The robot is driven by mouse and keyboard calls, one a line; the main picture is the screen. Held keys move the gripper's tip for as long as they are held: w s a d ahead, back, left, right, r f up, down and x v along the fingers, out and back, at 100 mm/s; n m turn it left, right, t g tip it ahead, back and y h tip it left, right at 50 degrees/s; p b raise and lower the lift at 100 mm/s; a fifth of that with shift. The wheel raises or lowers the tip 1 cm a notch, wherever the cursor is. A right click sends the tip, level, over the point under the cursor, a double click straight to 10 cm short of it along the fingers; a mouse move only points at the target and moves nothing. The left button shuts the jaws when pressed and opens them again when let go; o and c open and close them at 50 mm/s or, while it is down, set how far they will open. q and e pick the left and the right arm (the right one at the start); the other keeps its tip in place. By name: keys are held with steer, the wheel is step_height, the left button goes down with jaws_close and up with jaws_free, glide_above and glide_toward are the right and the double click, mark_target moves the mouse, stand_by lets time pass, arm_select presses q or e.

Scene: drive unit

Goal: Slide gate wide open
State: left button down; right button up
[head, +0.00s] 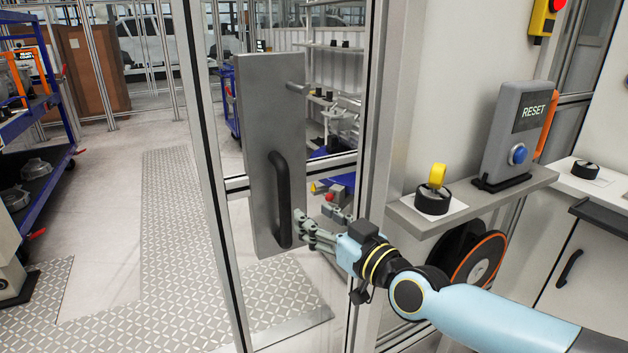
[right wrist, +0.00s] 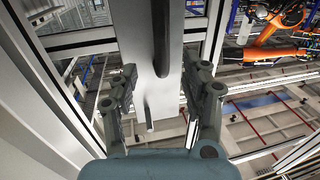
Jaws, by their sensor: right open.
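The gate's grey panel (head: 258,150) stands between aluminium posts in the head view, with a vertical black bar handle (head: 281,200) on its face. The panel (right wrist: 135,38) and the handle (right wrist: 161,40) also show in the right wrist view. My right gripper (head: 313,222) is open and empty, just right of the handle's lower end. In the right wrist view its fingers (right wrist: 162,80) are spread to either side of the handle's line, and the handle's end shows beyond them. I cannot tell whether they touch it. My left gripper is not in view.
A grey ledge (head: 475,200) at right bears a yellow key on a black base (head: 434,195) and a RESET box (head: 518,130) with a blue button. A black and orange disc (head: 480,260) sits below. Blue shelving (head: 58,180) stands far left; the floor between is clear.

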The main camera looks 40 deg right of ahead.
mark_target(288, 198)
steer(key=w+b, duration=0.2)
steer(key=w, duration=0.7)
steer(key=shift+w+d, duration=0.1)
steer(key=shift+w, duration=0.2)
steer(key=shift+w+b, duration=0.3)
steer(key=shift+w, duration=0.2)
steer(key=shift+r, duration=0.1)
jaws_close()
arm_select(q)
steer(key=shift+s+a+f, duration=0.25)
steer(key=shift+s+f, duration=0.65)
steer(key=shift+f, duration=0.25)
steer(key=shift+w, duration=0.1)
arm_select(e)
steer(key=shift+w+d, duration=0.1)
